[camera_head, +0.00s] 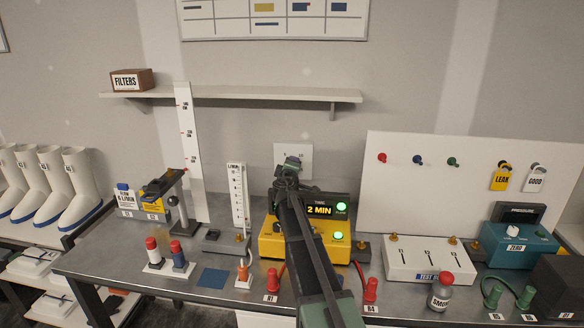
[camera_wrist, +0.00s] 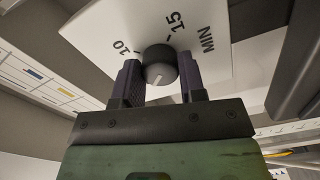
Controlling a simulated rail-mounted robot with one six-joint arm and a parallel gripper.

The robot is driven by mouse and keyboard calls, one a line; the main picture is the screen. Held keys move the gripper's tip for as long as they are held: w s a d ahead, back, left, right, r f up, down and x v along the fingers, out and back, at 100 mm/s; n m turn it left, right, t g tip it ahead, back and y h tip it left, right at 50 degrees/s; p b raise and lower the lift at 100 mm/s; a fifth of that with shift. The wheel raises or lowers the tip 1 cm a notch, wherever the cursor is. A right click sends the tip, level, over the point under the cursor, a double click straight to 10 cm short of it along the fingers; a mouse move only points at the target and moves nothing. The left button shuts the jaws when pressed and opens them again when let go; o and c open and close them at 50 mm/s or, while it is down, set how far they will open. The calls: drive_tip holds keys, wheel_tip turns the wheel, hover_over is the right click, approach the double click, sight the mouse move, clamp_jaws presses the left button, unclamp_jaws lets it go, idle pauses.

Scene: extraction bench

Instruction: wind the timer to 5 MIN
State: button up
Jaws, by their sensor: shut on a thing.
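The timer is a white dial plate (camera_head: 306,151) on the back wall, mostly hidden behind my gripper (camera_head: 292,164) in the head view. In the wrist view, the plate (camera_wrist: 215,72) shows the marks 10, 15 and MIN, with other marks hidden. Its round dark knob (camera_wrist: 158,62) sits between the two fingers of my gripper (camera_wrist: 158,85), which is shut on it. A pale line on the knob's face points toward the gripper's body, away from 10 and 15. I cannot read which mark it faces.
A yellow pump unit (camera_head: 275,247) below my arm displays "2 MIN" beside green lights. A ruled flow tube (camera_head: 238,195) stands left of my arm. A white hook board (camera_head: 430,215) is at right, and a shelf (camera_head: 240,94) runs above.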

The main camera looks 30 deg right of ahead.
idle(0.5)
drive_tip(key=o, duration=0.9)
drive_tip(key=shift+s, duration=0.1)
drive_tip(key=v, duration=1)
drive_tip(key=shift+s+a, duration=0.25)
